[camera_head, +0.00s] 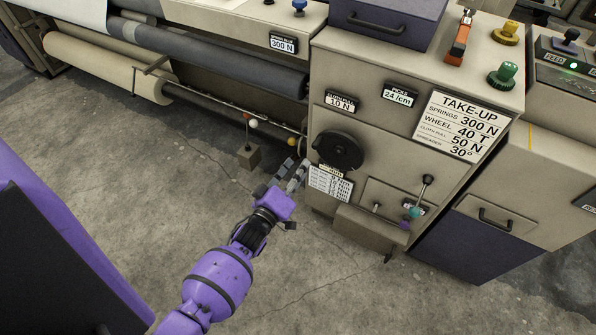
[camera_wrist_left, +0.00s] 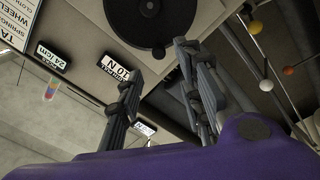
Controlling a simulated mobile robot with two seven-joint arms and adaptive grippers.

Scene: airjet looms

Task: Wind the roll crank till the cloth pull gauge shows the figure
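The cloth pull gauge (camera_head: 341,101) on the take-up cabinet reads 10 N; it also shows in the left wrist view (camera_wrist_left: 118,68). The take-up plate (camera_head: 457,126) lists cloth pull 50 N. A black round wheel (camera_head: 338,150) sits on the cabinet front below the gauge and looms at the top of the left wrist view (camera_wrist_left: 152,20). A small lever with a black knob (camera_head: 424,186) is lower right; I cannot tell which is the roll crank. My left gripper (camera_head: 296,165) is open and empty, just left of and below the wheel, apparently not touching it. My right gripper is not in view.
A printed label (camera_head: 330,183) is below the wheel. Rods with white and orange balls (camera_head: 253,123) stand left of the cabinet, near a small block (camera_head: 249,157). Cloth rolls (camera_head: 110,68) fill the upper left. The concrete floor (camera_head: 330,270) in front is clear.

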